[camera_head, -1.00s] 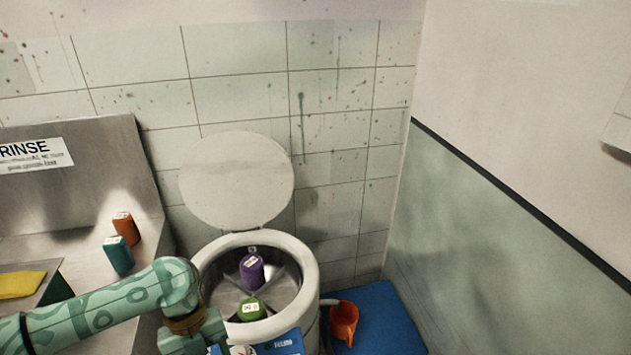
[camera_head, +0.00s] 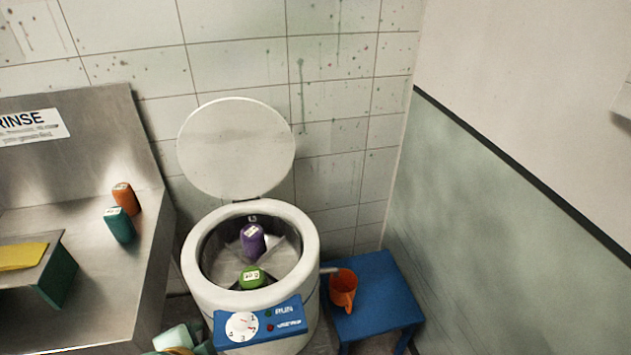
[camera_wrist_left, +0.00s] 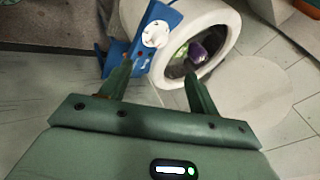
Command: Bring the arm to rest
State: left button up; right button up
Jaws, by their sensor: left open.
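My left gripper (camera_wrist_left: 158,84) shows in the left wrist view with its two green fingers apart and nothing between them. Beyond the fingers is the white round drum machine (camera_head: 192,268), with its blue control panel (camera_head: 262,324) and dial. The machine's round lid (camera_head: 236,148) stands open. A purple bottle (camera_head: 252,240) and a green bottle (camera_head: 252,278) are inside the drum. My right gripper is not in view.
A steel counter (camera_head: 120,290) at left holds an orange bottle (camera_head: 126,198), a teal bottle (camera_head: 120,226) and a yellow cloth (camera_head: 22,256) on a raised block. A blue stool (camera_head: 385,295) with an orange jug (camera_head: 343,288) stands right of the machine, near the wall.

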pick_arm(q)
jog(key=s+a+r+n+y, duration=0.2)
jog(key=s+a+n+y, duration=0.25)
jog(key=a, duration=0.55)
jog(key=s+d+f+n+g+h+b, duration=0.1)
jog(key=s+d+f+g+h+b, duration=0.1)
jog(key=f, duration=1.3)
jog(key=s+d+f+g+h+b, duration=0.1)
jog(key=s+d+f+b, duration=0.15)
jog(key=f, duration=1.25)
jog(key=s+f+n+g+h+b, duration=0.1)
jog(key=s+f+n+g+b, duration=0.2)
jog(key=s+f, duration=1.6)
jog(key=shift+s+f+h, duration=0.3)
jog(key=shift+s+h, duration=0.05)
jog(key=shift+s, duration=0.4)
